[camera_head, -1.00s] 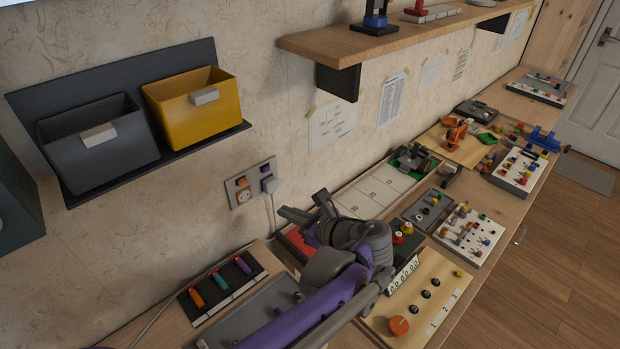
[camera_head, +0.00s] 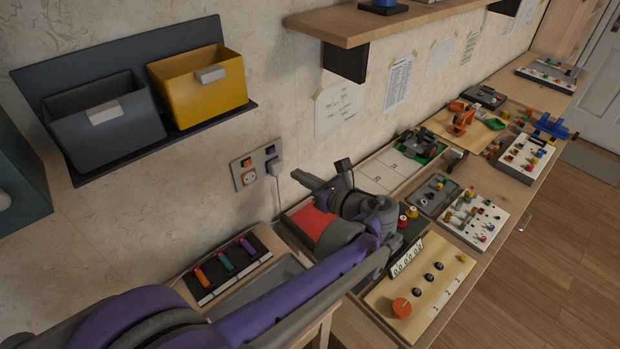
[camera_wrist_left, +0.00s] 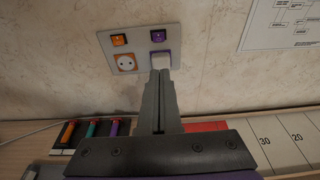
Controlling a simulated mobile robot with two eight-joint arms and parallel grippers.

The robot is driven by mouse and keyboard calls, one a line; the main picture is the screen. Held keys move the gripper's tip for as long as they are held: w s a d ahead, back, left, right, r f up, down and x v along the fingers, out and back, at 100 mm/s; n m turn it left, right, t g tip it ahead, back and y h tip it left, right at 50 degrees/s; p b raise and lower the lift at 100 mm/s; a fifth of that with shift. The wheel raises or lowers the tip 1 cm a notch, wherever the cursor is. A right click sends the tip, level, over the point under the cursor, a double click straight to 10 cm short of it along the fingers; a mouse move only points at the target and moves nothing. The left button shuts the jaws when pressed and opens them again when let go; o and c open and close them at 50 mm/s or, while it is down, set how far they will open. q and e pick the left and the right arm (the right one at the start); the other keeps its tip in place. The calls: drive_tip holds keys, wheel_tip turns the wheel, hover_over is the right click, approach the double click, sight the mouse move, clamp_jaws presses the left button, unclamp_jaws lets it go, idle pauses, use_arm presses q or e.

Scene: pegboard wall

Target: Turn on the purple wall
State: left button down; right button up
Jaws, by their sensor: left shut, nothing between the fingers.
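The purple wall switch (camera_head: 271,151) is at the upper right of a grey wall plate (camera_head: 236,172). It also shows in the left wrist view (camera_wrist_left: 158,36), above a white plug (camera_wrist_left: 160,61). My left gripper (camera_head: 296,175) is shut and empty, to the right of the plate and apart from the switch in the head view. In the left wrist view its fingers (camera_wrist_left: 160,76) point up at the plate, their tips overlapping the lower part of the plug. Whether they touch it, I cannot tell. My right gripper is not in view.
An orange switch (camera_wrist_left: 119,40) and an orange-framed socket (camera_wrist_left: 126,62) share the plate. A cord hangs from the plug. Grey and yellow bins (camera_head: 196,88) hang at left. A wooden shelf (camera_head: 345,25) is above right. The workbench below holds several boards.

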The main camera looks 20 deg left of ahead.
sight(272, 151)
use_arm(q)
drive_tip(key=w+a, duration=0.1)
drive_tip(key=a, duration=0.1)
drive_tip(key=w+a, duration=0.1)
drive_tip(key=a, duration=0.1)
drive_tip(key=w+a, duration=0.1)
drive_tip(key=a, duration=0.1)
drive_tip(key=shift+w+r+p, duration=0.3)
drive_tip(key=shift+r+p, duration=0.1)
drive_tip(key=shift+w+a+r, duration=0.2)
drive_tip(key=shift+a, duration=0.15)
